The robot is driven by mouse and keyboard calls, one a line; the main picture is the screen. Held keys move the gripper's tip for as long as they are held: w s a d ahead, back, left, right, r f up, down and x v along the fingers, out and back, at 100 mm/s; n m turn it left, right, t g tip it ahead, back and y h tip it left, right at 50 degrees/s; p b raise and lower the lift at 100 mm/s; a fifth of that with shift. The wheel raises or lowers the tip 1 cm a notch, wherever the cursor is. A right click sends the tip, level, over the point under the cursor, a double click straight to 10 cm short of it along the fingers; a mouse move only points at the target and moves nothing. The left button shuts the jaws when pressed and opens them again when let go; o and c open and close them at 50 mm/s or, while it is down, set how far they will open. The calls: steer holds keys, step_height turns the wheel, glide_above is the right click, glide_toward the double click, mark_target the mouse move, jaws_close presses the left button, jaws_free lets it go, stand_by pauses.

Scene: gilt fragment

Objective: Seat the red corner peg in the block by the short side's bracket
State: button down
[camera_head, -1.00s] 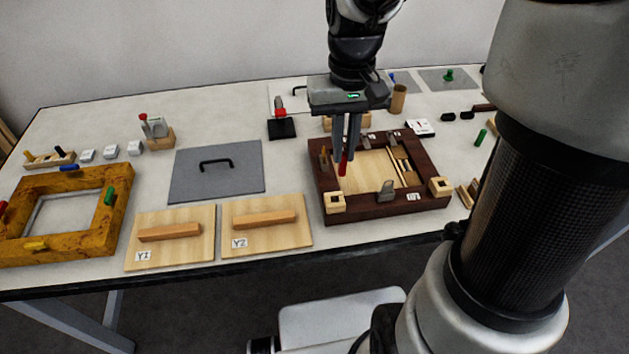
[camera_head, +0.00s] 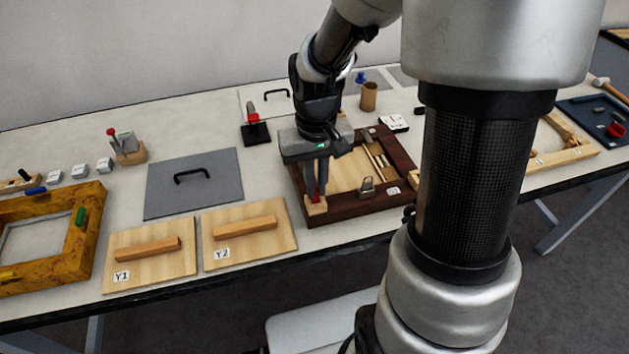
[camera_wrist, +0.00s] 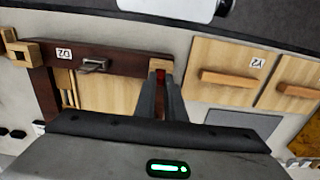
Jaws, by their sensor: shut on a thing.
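My gripper (camera_head: 317,190) points down, shut on the red corner peg (camera_head: 315,199), at the near left corner of the dark wooden frame (camera_head: 345,214). A pale corner block (camera_head: 316,209) sits there, directly below the fingertips. In the wrist view the red peg (camera_wrist: 160,74) shows between the fingers, against the pale block (camera_wrist: 161,63). I cannot tell whether the peg's lower end is in the block's hole. A grey metal bracket (camera_head: 367,187) stands on the frame's near side, right of the block; it also shows in the wrist view (camera_wrist: 95,65).
Board Y2 (camera_head: 250,250) and board Y1 (camera_head: 150,272) lie left of the frame. A grey plate with a handle (camera_head: 195,200) lies behind them.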

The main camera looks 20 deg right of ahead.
steer(key=c, duration=2.3)
jaws_free()
steer(key=shift+f, duration=0.15)
steer(key=o, duration=0.5)
steer(key=shift+c, duration=0.2)
